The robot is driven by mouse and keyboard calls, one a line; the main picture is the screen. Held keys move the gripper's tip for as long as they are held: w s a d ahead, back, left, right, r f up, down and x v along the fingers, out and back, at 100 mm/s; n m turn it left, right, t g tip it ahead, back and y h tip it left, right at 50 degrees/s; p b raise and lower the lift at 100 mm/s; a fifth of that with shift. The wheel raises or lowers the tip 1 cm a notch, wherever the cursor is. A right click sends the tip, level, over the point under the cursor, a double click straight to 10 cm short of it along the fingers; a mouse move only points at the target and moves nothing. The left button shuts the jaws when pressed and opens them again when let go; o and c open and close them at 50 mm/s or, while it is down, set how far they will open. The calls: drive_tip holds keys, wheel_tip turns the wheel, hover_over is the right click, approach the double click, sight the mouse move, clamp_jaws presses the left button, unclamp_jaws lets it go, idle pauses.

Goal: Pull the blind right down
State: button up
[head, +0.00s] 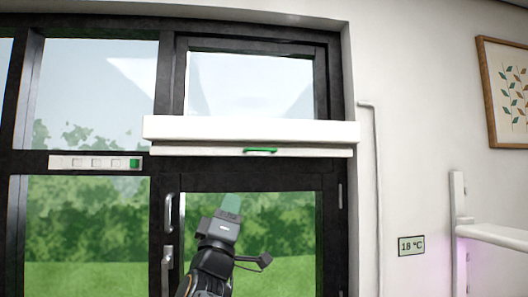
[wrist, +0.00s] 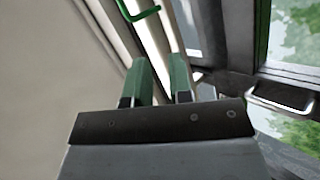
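The blind (head: 250,130) is rolled up in its long white housing across the dark door frame. Its pale bottom bar (head: 200,151) sits directly under the housing. A green handle (head: 260,150) is on the front of that bar; it also shows in the wrist view as a green bracket at the top edge (wrist: 140,14). My gripper (head: 231,200) is below the handle and a little to its left in the head view, pointing up. In the wrist view its two green fingers (wrist: 158,62) are apart with nothing between them, and the handle lies beyond the fingertips, not touching.
Behind my gripper is a glazed door with a metal door handle (head: 167,255). A switch strip (head: 95,162) is on the frame at left.

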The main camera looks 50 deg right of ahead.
sight(264, 150)
drive_tip(key=shift+s+d+r+m+g+h+p, duration=0.15)
drive_tip(key=shift+d+r+m+g+h+p, duration=0.45)
drive_tip(key=shift+d+r+g+p, duration=0.95)
drive_tip(key=shift+s+d+r+m+g+h+p, duration=0.2)
drive_tip(key=shift+d+r+m+g+h+p, duration=0.6)
drive_tip(key=shift+d+r, duration=1.5)
drive_tip(key=shift+s+d+r+m+g+h+p, duration=0.15)
drive_tip(key=shift+d+r+m+g+h+p, duration=0.2)
drive_tip(key=shift+d+r+g+p, duration=1.65)
drive_tip(key=shift+a+r+t+b, duration=0.65)
drive_tip(key=shift+a+t, duration=0.25)
drive_tip(key=shift+t, duration=0.25)
clamp_jaws()
